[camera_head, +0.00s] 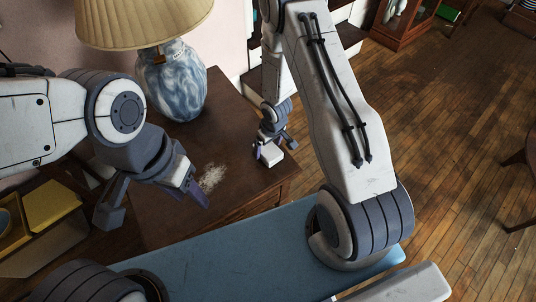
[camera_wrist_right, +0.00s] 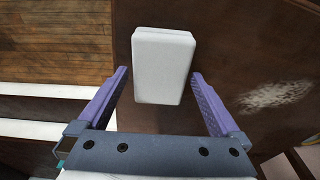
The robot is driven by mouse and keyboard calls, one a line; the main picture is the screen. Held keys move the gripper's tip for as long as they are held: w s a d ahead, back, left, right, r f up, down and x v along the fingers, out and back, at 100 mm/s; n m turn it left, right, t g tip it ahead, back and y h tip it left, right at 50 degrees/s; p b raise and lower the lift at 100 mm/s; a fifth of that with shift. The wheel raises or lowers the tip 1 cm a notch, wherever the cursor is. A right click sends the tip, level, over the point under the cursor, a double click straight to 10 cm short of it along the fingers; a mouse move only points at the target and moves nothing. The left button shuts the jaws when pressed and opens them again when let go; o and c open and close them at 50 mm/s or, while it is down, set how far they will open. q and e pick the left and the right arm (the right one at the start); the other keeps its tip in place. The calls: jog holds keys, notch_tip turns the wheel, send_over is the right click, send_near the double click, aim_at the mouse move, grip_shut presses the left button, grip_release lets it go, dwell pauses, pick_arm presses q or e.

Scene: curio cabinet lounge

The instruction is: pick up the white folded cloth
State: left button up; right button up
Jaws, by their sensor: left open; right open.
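The white folded cloth (camera_head: 271,155) lies on the brown wooden cabinet top near its right edge. In the right wrist view it is a white rounded block (camera_wrist_right: 163,65) just ahead of and between the fingers. My right gripper (camera_head: 274,142) is above the cloth and hides part of it in the head view. In the wrist view the right gripper (camera_wrist_right: 160,90) is open, with a purple finger on each side of the cloth's near end and a gap on both sides. My left gripper (camera_head: 155,206) is open and empty over the left part of the cabinet top.
A lamp with a blue and white marbled base (camera_head: 170,85) stands at the back of the cabinet top (camera_head: 225,100). A pale powdery patch (camera_head: 212,178) lies left of the cloth. A yellowish shelf unit (camera_head: 45,235) is at left. Open wooden floor (camera_head: 450,120) is at right.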

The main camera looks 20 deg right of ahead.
aim_at(269, 155)
jog(key=shift+w+f, duration=0.15)
jog(key=shift+f, duration=0.7)
jog(key=c, duration=1.2)
jog(key=shift+o, duration=0.2)
jog(key=shift+r, duration=0.55)
notch_tip(269, 155, up, 3)
jog(key=p, duration=0.2)
jog(key=shift+r+p, duration=0.2)
jog(key=shift+p, duration=0.15)
jog(key=s+b, duration=0.1)
jog(key=s+r+b, duration=0.1)
jog(key=s+b, duration=0.1)
jog(key=shift+s+a+r, duration=0.1)
jog(key=shift+s+a, duration=0.05)
jog(key=s+r+p, duration=0.5)
jog(key=s, duration=0.3)
jog(key=shift+s+a+r+p, duration=0.2)
jog(key=shift+a+p, duration=0.05)
jog(key=shift+p, duration=0.05)
